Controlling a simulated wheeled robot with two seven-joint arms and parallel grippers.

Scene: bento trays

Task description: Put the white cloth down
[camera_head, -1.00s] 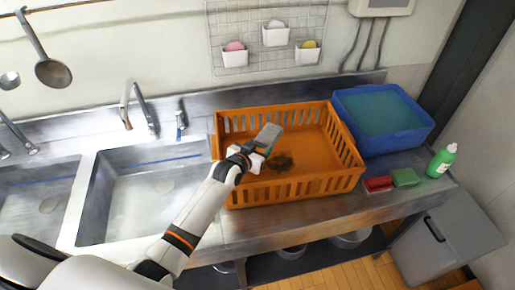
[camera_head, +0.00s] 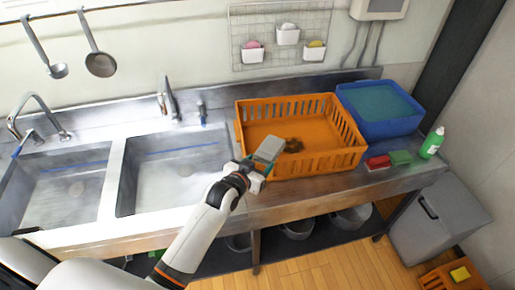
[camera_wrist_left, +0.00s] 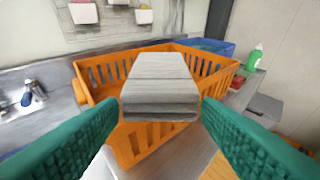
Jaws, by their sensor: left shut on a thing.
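The white cloth (camera_head: 269,148) shows as a folded, greyish-white block. My left gripper (camera_head: 257,167) is shut on it, at the front left corner of the orange crate (camera_head: 318,162). In the left wrist view the cloth (camera_wrist_left: 160,82) sits between the green finger pads of my left gripper (camera_wrist_left: 160,112), with the orange crate (camera_wrist_left: 135,148) behind and below it. I cannot tell whether the cloth touches the crate's rim. My right gripper is not in view.
Two steel sinks (camera_head: 126,190) lie to the left. A blue bin (camera_head: 400,130) stands right of the crate. A red sponge (camera_head: 378,162), a green sponge (camera_head: 400,158) and a green bottle (camera_head: 432,143) stand on the counter's right end. A narrow counter strip (camera_head: 300,187) in front of the crate is clear.

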